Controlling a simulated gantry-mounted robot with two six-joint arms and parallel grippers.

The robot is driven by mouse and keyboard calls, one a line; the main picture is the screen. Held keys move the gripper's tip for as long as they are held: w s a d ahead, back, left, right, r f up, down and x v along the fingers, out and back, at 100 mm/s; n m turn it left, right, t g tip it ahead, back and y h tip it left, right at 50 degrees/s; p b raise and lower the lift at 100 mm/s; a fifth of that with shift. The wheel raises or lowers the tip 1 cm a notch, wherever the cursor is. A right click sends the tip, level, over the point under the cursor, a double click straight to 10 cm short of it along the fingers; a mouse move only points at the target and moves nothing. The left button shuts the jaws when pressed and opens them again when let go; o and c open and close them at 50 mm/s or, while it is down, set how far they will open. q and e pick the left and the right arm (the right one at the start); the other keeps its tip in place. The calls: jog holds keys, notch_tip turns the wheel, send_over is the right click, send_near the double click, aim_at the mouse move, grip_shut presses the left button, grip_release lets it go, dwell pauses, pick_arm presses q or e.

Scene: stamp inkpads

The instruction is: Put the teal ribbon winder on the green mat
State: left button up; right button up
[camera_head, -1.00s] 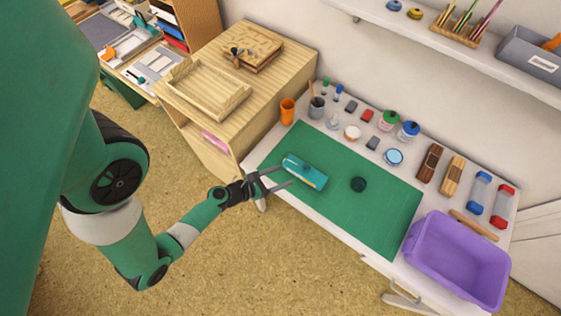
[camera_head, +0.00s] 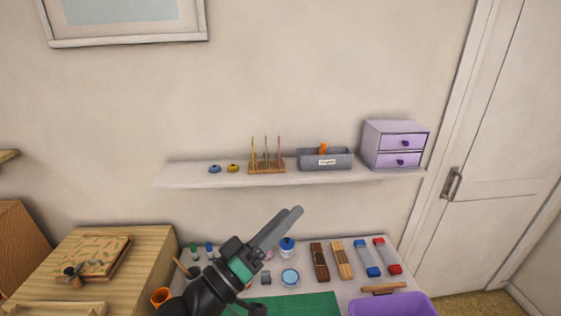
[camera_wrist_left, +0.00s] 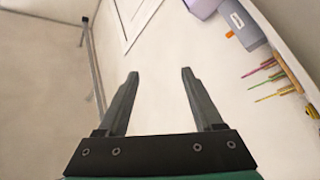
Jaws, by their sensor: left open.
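My left gripper (camera_head: 276,229) is raised in front of the wall, above the back of the table and below the shelf. In the left wrist view its two fingers (camera_wrist_left: 157,95) are apart with nothing between them. Only the far part of the green mat (camera_head: 300,305) shows, at the bottom edge of the head view. The teal ribbon winder is not in view now. My right gripper is not in view.
Stamps and ink pots line the table's back. A purple tub (camera_head: 392,305) stands at the right, an orange cup (camera_head: 161,297) at the left.

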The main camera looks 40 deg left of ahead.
pick_arm(q)
jog(key=s+d+r+m+t, duration=0.2)
jog(key=s+r+m, duration=0.1)
jog(key=r, duration=0.5)
jog(key=s+d+r+m+t, duration=0.1)
jog(key=s+d+r+m, duration=0.2)
jog(key=r, duration=0.5)
jog(key=s+d+r+m+t, duration=0.2)
jog(key=s+d+r, duration=0.1)
jog(key=r, duration=0.5)
jog(key=shift+s+d+m+t, duration=0.15)
jog(key=shift+s+m+t, duration=0.15)
jog(key=shift+s+m, duration=0.15)
jog(key=shift+r, duration=0.15)
